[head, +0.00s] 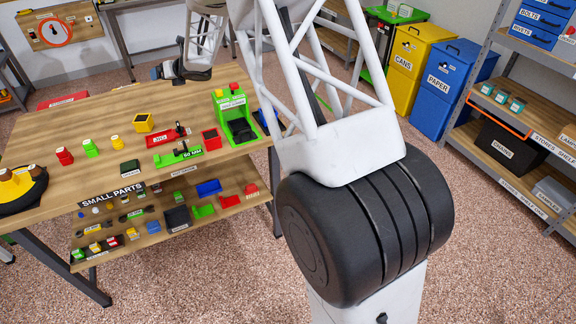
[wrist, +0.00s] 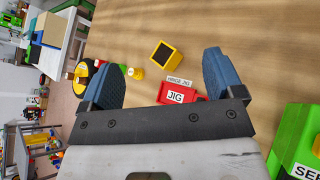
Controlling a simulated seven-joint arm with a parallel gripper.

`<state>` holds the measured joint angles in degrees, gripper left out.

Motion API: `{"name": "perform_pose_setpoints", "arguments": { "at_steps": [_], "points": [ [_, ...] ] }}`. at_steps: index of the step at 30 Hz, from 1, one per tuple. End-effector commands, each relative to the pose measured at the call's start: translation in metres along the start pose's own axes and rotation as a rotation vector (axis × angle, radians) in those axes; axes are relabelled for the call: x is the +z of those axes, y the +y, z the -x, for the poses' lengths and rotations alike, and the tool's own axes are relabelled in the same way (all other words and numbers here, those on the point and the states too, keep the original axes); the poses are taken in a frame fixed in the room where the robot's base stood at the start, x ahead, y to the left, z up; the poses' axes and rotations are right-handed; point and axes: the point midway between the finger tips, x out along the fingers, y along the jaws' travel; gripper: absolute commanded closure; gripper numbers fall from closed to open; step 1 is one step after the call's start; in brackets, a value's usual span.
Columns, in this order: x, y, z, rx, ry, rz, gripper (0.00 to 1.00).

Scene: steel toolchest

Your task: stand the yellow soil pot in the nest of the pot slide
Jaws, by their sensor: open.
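The yellow soil pot (head: 143,122) is a square yellow block with a dark top, standing on the wooden bench. It also shows in the wrist view (wrist: 163,54), between my fingers in the picture but well beyond them on the bench. My gripper (head: 158,72) is open and empty, high above the far side of the bench; its blue fingers show in the wrist view (wrist: 164,62). A green fixture (head: 219,96) with a dark recess, at the bench's right end, may be the pot slide; its label is not fully readable. It is partly in the wrist view (wrist: 295,145).
Small red, green and yellow items (head: 90,148) stand left. A lower shelf (head: 150,236) holds small parts.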

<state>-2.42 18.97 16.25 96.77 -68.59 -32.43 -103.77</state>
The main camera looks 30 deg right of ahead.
Motion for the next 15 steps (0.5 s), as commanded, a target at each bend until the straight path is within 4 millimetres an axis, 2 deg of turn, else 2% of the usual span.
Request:
{"name": "perform_pose_setpoints", "arguments": {
  "at_steps": [1, 6, 15],
  "points": [
    [0.008, 0.003, 0.016, -0.034, -0.015, -0.057, 0.13],
    [0.025, 0.008, 0.067, -0.152, -0.067, -0.272, 0.13],
    [0.034, 0.019, 0.161, -0.333, -0.177, -0.668, 0.13]
  ]
}}
